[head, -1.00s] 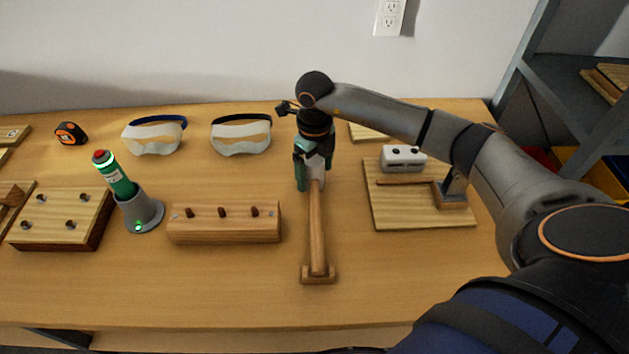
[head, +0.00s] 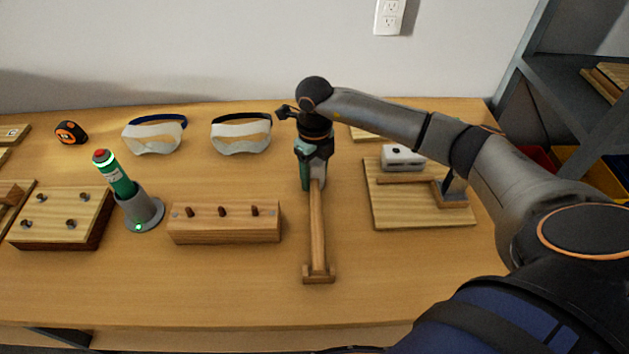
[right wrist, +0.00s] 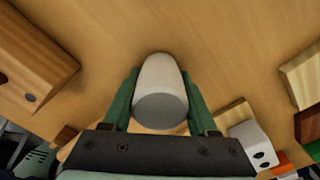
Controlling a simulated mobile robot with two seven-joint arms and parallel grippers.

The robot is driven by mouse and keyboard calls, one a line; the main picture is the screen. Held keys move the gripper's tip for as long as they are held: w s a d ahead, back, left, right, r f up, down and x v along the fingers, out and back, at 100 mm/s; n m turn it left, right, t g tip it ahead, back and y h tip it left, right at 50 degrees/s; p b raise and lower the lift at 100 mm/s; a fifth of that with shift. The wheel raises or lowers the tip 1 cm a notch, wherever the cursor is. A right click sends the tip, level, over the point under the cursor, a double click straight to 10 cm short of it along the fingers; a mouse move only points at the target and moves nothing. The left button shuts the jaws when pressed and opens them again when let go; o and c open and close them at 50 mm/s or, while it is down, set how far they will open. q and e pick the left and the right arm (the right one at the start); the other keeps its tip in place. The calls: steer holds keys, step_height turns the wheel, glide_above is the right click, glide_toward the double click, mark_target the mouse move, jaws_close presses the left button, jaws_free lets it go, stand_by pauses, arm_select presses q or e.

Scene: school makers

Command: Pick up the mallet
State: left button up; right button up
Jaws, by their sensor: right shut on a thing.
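The mallet (head: 317,232) has a long wooden handle and a pale head. Its handle points toward the front of the table, with the far end at a small wooden block (head: 318,276). My right gripper (head: 314,178) comes down over the head end, with its green fingers shut on it. In the right wrist view, the mallet's pale rounded head (right wrist: 160,90) sits between the two green fingers, one on each side. The gripper hides part of the head in the head view. My left gripper is not in view.
A wooden block with pegs (head: 224,223) lies left of the mallet. A board with a clamp-like fixture (head: 420,216) lies to the right. A green tool in a grey holder (head: 139,212), two goggles (head: 241,136) and a tape measure (head: 70,133) stand further left. The front table strip is clear.

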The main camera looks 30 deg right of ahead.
jaws_close()
